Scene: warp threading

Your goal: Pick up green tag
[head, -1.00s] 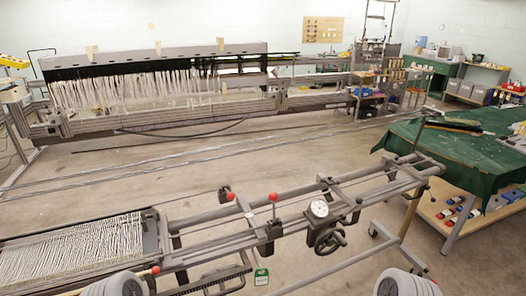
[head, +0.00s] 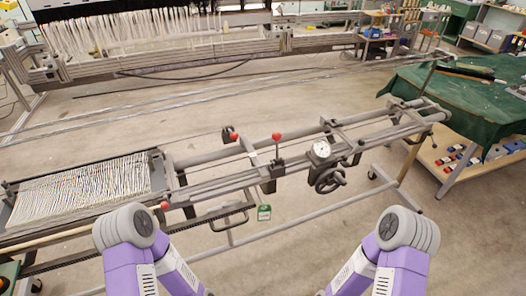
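The green tag (head: 264,212) is small, with a pale patch on its face. It hangs below the near rail of the metal frame (head: 240,179), close to the middle of the head view. My two arms come in at the bottom of the view, the left one left of the tag and the right one right of it. Both grippers are out of view, so their state does not show. Neither visible arm part touches the tag.
White threads (head: 85,190) fill the frame's left end. A gauge (head: 321,149), a handwheel (head: 330,180) and red-knobbed levers (head: 276,136) stand on the frame. A green-covered table (head: 465,95) is at the right. Open floor (head: 200,110) lies behind the frame.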

